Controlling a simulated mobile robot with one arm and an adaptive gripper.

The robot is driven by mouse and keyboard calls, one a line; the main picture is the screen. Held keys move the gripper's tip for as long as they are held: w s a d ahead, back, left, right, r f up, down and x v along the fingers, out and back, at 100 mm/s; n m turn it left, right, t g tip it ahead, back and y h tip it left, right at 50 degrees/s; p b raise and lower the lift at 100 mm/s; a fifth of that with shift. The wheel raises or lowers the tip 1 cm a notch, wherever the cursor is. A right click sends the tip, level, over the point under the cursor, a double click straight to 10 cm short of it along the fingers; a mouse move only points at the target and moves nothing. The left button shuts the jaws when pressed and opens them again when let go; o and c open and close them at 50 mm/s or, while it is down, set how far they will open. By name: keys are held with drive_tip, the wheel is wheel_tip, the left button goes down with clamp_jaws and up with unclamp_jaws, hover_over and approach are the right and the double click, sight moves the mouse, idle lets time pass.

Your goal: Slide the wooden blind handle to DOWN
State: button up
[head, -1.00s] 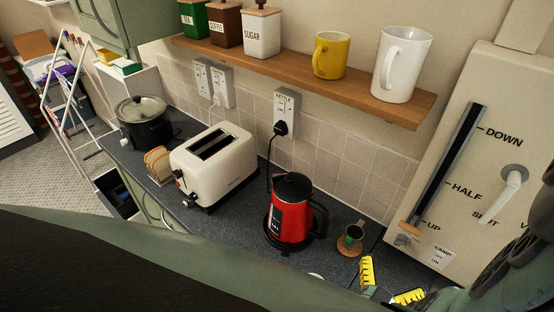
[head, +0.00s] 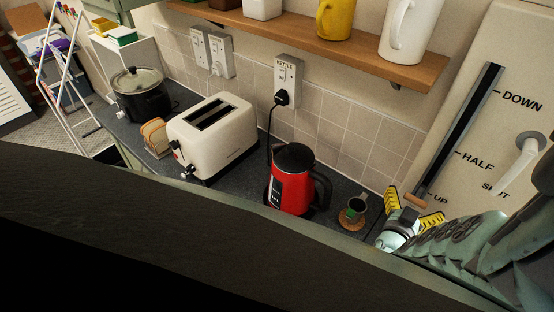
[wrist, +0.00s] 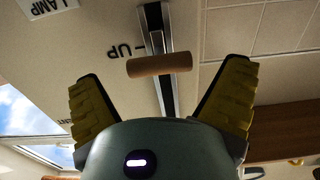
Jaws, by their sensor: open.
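The wooden blind handle (head: 415,200) is a short bar at the UP end of a dark slot (head: 460,125) on the cream panel. The slot runs up past HALF to DOWN at its top. In the wrist view the wooden handle (wrist: 160,64) lies crosswise over the metal track (wrist: 165,95), beside the UP label. My gripper (head: 413,208) is open, its yellow ridged fingers on either side of the handle. In the wrist view my gripper (wrist: 162,88) shows the handle between and just beyond the fingertips, with gaps on both sides. I cannot see contact.
A white lever (head: 520,165) marked SHUT stands out from the panel right of the slot. A small cup on a coaster (head: 352,213) and a red kettle (head: 292,180) stand left of my gripper. A wooden shelf (head: 330,45) with mugs (head: 407,30) hangs above.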

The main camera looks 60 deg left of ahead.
drive_tip(key=shift+x, duration=0.8)
